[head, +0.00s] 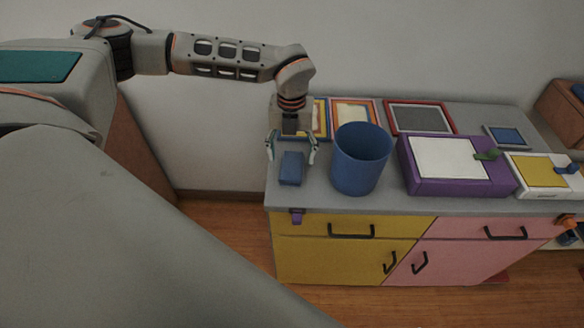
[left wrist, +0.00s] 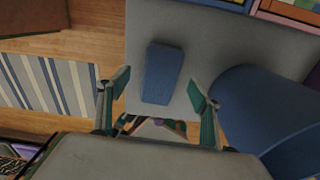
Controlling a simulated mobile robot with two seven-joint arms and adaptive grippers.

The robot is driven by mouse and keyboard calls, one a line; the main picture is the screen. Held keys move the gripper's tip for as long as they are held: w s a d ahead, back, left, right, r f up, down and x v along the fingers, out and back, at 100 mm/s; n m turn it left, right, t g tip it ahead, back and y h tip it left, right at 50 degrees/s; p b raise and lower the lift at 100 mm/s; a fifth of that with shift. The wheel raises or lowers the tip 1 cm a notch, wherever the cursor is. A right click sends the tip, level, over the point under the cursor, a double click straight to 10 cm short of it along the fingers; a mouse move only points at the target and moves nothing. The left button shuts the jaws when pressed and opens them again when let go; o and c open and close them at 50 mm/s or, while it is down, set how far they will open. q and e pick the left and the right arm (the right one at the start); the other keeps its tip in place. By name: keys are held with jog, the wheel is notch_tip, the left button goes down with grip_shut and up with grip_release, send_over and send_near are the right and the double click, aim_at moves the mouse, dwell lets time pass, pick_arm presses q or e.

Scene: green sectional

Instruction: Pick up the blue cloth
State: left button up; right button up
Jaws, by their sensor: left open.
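The blue cloth (head: 292,168) is a small folded block lying on the left end of the grey cabinet top. In the left wrist view the cloth (left wrist: 162,74) lies on the grey surface, ahead of and between the two fingers. My left gripper (head: 292,156) is open above the cloth, one finger on each side of it. It also shows open and empty in the left wrist view (left wrist: 155,95). I cannot tell the exact height of the fingertips over the surface. My right gripper is not in view.
A blue bin (head: 361,162) stands close to the right of the cloth and gripper. Picture frames (head: 420,118) lie along the back by the wall. A purple box (head: 455,182) with a white top stands farther right.

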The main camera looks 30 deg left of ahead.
aim_at(292, 163)
pick_arm(q)
jog(key=shift+d+f, duration=0.15)
jog(key=shift+f, duration=1.4)
jog(key=shift+c, duration=0.5)
jog(key=c, duration=1)
jog(key=shift+r, duration=0.1)
jog(key=shift+c, duration=0.2)
notch_tip(292, 163, up, 20)
jog(key=shift+p, duration=0.45)
